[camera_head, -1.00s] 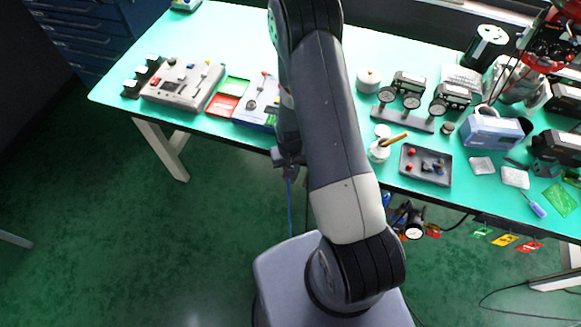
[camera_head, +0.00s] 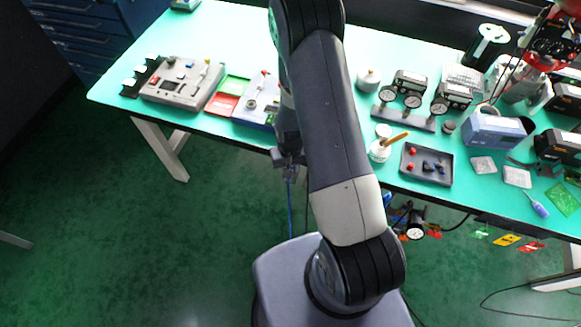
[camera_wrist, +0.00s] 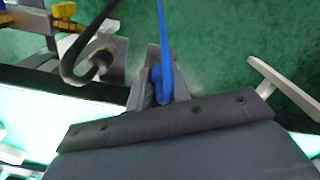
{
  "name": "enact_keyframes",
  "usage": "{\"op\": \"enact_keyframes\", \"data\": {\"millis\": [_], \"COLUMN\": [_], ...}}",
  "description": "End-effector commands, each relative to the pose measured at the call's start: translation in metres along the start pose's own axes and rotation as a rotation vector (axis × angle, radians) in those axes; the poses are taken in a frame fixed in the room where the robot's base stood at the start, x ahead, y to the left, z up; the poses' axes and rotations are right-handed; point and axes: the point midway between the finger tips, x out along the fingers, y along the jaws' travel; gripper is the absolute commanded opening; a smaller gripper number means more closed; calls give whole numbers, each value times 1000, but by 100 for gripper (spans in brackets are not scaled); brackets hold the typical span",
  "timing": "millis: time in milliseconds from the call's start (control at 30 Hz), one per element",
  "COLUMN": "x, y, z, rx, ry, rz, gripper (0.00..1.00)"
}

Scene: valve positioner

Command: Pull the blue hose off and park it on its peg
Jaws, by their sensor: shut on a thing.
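My gripper (camera_wrist: 158,88) is shut on the blue hose (camera_wrist: 163,40), seen in the wrist view. The hose makes a thick blue bend between the fingers and runs up out of the picture as a thin line. In the head view my gripper (camera_head: 288,162) is at the front edge of the table, left of my forearm, and the blue hose (camera_head: 290,198) hangs straight down below it. I cannot tell from these frames whether the hose end touches a fitting or a peg. The fingers hide its end.
In the wrist view a black hose (camera_wrist: 68,55) curves into a grey block (camera_wrist: 112,62) left of the fingers, with a yellow part (camera_wrist: 62,11) beyond. The green table (camera_head: 230,45) carries instruments and a dark parts tray (camera_head: 406,178). Floor below is open.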

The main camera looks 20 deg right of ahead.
Motion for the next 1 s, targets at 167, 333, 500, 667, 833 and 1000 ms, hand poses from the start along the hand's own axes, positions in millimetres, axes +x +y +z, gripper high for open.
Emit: {"op": "enact_keyframes", "data": {"millis": [167, 333, 500, 667, 833, 1000], "x": [1, 1, 3, 3, 3, 3], "y": [0, 0, 0, 0, 0, 0], "z": [0, 0, 0, 0, 0, 0], "rx": [0, 0, 0, 0, 0, 0], "ry": [1, 0, 0, 0, 0, 0], "rz": [0, 0, 0, 0, 0, 0], "gripper": [0, 0, 0, 27, 41, 44]}}
